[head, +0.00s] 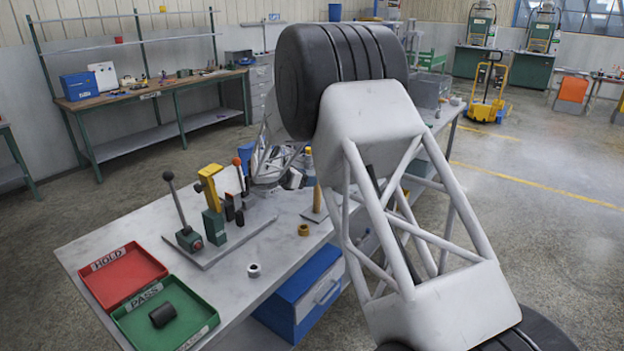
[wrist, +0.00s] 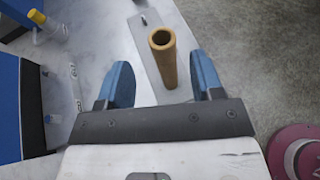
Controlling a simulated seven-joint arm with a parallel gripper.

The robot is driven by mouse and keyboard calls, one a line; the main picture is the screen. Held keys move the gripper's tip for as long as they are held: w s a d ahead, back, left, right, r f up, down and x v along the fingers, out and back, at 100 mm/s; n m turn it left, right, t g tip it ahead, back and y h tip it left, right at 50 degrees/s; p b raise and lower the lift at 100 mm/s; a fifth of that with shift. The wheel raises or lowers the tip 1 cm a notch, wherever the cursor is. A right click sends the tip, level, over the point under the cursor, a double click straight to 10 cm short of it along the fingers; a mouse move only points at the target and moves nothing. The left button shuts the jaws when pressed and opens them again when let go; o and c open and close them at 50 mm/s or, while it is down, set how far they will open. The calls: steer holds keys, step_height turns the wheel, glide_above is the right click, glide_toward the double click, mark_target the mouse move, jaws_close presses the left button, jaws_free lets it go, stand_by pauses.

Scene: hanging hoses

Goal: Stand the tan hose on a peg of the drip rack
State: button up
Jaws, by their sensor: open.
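The tan hose (wrist: 166,70) is a hollow tube standing upright, its open top facing the wrist camera. It also shows in the head view (head: 317,197), small and partly hidden by my arm. It stands over a narrow grey plate (wrist: 149,42), which has a small metal stub near its far end; this looks like the drip rack. The hose's foot is unclear, so I cannot tell whether a peg is inside it. My gripper (wrist: 163,82) is open, with one blue finger on each side of the hose and visible gaps to both.
A tan ring (head: 303,230) and a pale ring (head: 254,270) lie on the bench. Floor shows beyond the bench edge.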

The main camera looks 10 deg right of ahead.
steer(key=shift+v, duration=1.9)
steer(key=s+d+r+m+g+y, duration=0.2)
steer(key=s+d+r+m, duration=0.25)
steer(key=s, duration=0.65)
steer(key=s+d+r+m+g+y, duration=0.1)
steer(key=s+d+r+m, duration=0.3)
steer(key=s, duration=0.6)
steer(key=s+d+r+m+g+y, duration=0.2)
steer(key=s+r+m, duration=0.3)
steer(key=s, duration=0.6)
steer(key=s+a+f+m+t+y, duration=0.1)
steer(key=s+m+y, duration=0.6)
steer(key=s, duration=2.3)
steer(key=shift+s+a+m, duration=0.4)
steer(key=shift+a+m, duration=0.1)
steer(key=shift+m, duration=1.15)
